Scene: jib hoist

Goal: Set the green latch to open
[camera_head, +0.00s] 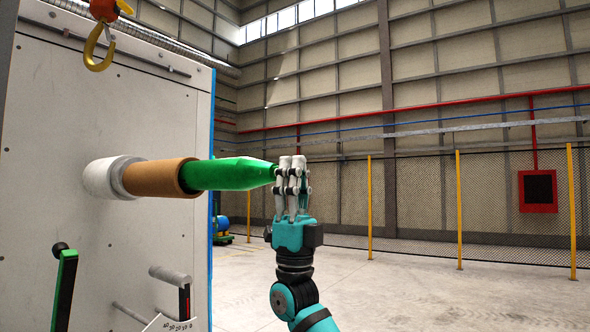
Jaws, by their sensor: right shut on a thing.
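A green tapered piece (228,174) sticks out level from a brown sleeve (153,178) and a white collar (106,178) on the pale panel. My right gripper (284,174) is shut on the narrow tip of this green piece, with its fingers pointing up. A second green part, an upright green lever (66,290) with a black ball beside its top, stands at the lower left of the panel, apart from the gripper. I cannot tell from the picture which green part is the latch, and no open marking shows. My left gripper is out of view.
The pale panel (60,130) fills the left side. A yellow hook (97,50) hangs at its top. Open floor lies to the right, before a mesh fence with yellow posts (459,210).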

